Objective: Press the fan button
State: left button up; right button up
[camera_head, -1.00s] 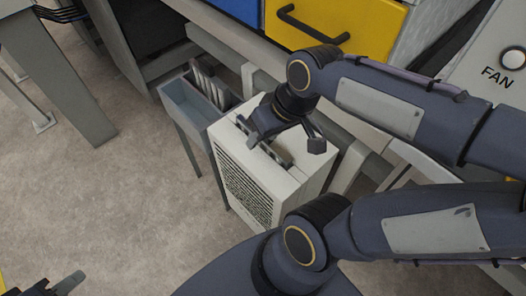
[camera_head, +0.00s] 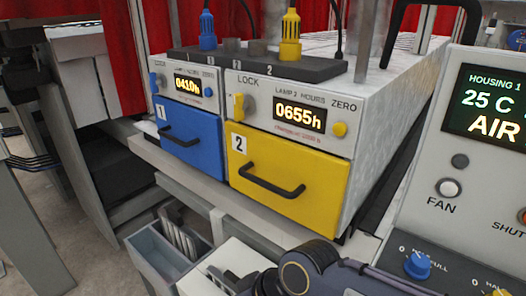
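The fan button (camera_head: 449,188) is a round pale button in a dark ring, on the sloped grey control panel (camera_head: 412,221) at the right. The word FAN is printed just below it. Nothing covers the button. My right gripper (camera_head: 238,282) shows only in part at the bottom edge, low and well to the left of the button, beside my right arm. Its fingers are mostly cut off or hard to make out, so I cannot tell if it is open. My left gripper is out of view.
A dark round spot (camera_head: 460,161) and a lit display (camera_head: 492,104) are above the button. A blue knob (camera_head: 418,265) and a partly cut-off red button (camera_head: 523,216) are nearby. Blue (camera_head: 190,140) and yellow (camera_head: 318,185) drawers stand left; a grey bin (camera_head: 165,268) is below.

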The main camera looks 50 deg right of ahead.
aim_at(447, 188)
jog(key=z, duration=3.6)
